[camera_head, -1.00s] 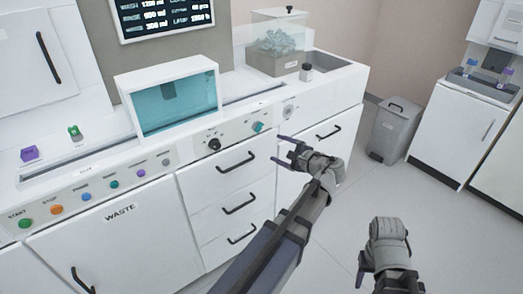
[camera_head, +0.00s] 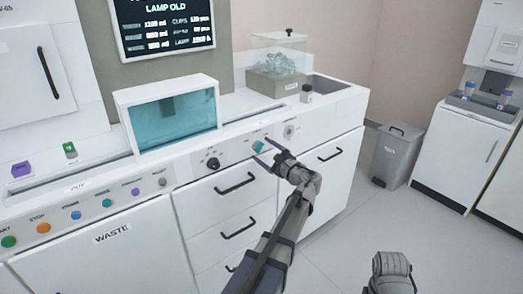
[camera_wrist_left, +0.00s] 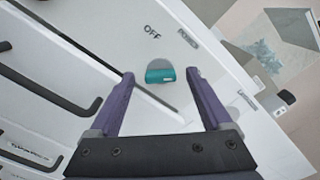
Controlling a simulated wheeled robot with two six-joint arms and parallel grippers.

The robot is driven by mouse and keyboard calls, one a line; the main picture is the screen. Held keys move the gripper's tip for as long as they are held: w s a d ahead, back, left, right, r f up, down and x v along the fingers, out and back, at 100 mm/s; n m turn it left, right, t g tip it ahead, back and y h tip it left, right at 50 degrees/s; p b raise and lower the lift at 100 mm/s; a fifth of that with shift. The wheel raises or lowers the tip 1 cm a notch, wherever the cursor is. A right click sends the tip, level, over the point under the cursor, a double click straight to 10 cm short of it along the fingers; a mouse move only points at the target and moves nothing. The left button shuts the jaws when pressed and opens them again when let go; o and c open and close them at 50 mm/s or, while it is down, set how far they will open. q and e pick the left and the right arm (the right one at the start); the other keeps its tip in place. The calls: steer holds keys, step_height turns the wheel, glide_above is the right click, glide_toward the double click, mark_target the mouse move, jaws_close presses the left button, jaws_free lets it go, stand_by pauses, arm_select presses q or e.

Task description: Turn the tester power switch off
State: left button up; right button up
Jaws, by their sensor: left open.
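The teal power switch (camera_head: 259,147) is on the white front panel of the bench. In the left wrist view the teal switch (camera_wrist_left: 160,74) sits on a grey round base, with an OFF mark (camera_wrist_left: 152,32) on the panel above it. My left gripper (camera_head: 263,149) is open at the switch. In the left wrist view the left gripper (camera_wrist_left: 160,77) has one purple finger on each side of the switch; I cannot tell whether either touches it. My right arm's grey wrist (camera_head: 390,272) shows at the bottom right; its fingers cannot be made out.
A black knob (camera_head: 213,164) is left of the switch. Drawers with black handles (camera_head: 236,183) lie below the panel. A grey bin (camera_head: 397,155) is on the floor.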

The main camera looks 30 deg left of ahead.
arm_select(q)
steer(key=shift+x, duration=0.8)
jaws_close()
